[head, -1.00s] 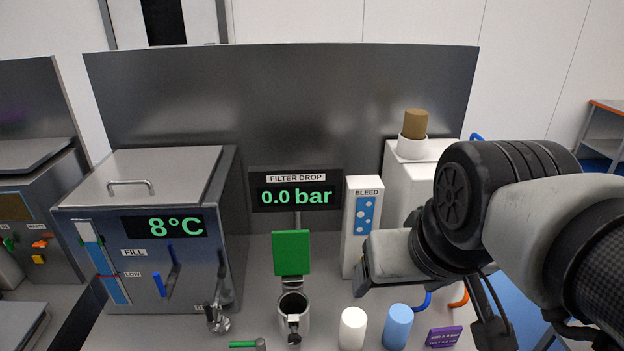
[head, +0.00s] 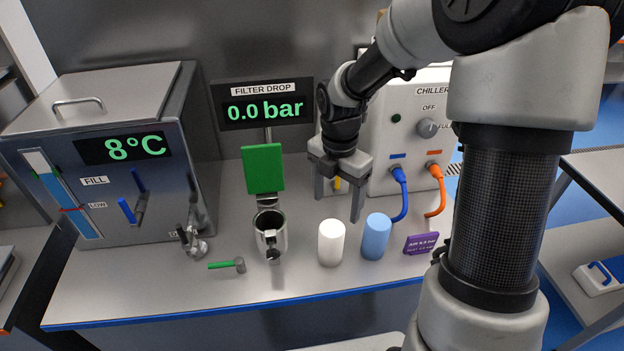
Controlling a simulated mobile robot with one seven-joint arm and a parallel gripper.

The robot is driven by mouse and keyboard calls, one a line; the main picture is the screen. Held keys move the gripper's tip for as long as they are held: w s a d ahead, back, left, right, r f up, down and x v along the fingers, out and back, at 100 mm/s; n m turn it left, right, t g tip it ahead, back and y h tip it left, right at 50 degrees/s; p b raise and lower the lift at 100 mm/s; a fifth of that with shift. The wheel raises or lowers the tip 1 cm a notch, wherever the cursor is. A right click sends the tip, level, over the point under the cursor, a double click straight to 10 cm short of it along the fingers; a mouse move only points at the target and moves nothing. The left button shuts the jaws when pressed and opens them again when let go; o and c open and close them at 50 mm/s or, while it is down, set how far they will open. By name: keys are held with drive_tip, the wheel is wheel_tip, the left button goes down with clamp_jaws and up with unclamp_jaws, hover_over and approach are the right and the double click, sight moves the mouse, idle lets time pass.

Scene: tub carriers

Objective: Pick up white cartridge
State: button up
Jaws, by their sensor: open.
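The white cartridge (head: 331,243) stands upright on the steel bench, just left of a blue cartridge (head: 376,237). My gripper (head: 336,208) is open and empty, pointing down, with its two fingers apart. In the picture it hangs above and behind the white cartridge; how far off in depth I cannot tell. Nothing hides the white cartridge.
A metal filter housing (head: 271,238) with a raised green lid (head: 263,169) stands to the left. A green-handled tool (head: 228,265) lies beside it. A purple sign (head: 421,243) and the chiller (head: 408,130) with blue and orange hoses are at right. The bench front is clear.

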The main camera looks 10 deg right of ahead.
sight(332, 235)
drive_tip(key=shift+w+f+n, duration=0.3)
drive_tip(key=shift+f+n, duration=0.1)
drive_tip(key=shift+f, duration=0.7)
wheel_tip(332, 235, down, 11)
drive_tip(key=shift+a+f+b, duration=0.1)
drive_tip(key=shift+f+b, duration=0.1)
drive_tip(key=shift+b, duration=0.6)
drive_tip(key=shift+s+a+f+b, duration=0.1)
drive_tip(key=shift+s+f+b, duration=0.05)
drive_tip(key=shift+f, duration=1.2)
drive_tip(key=shift+s+a+f+b, duration=0.1)
drive_tip(key=shift+s+f+b, duration=0.05)
drive_tip(key=shift+f, duration=1.15)
drive_tip(key=shift+c, duration=0.5)
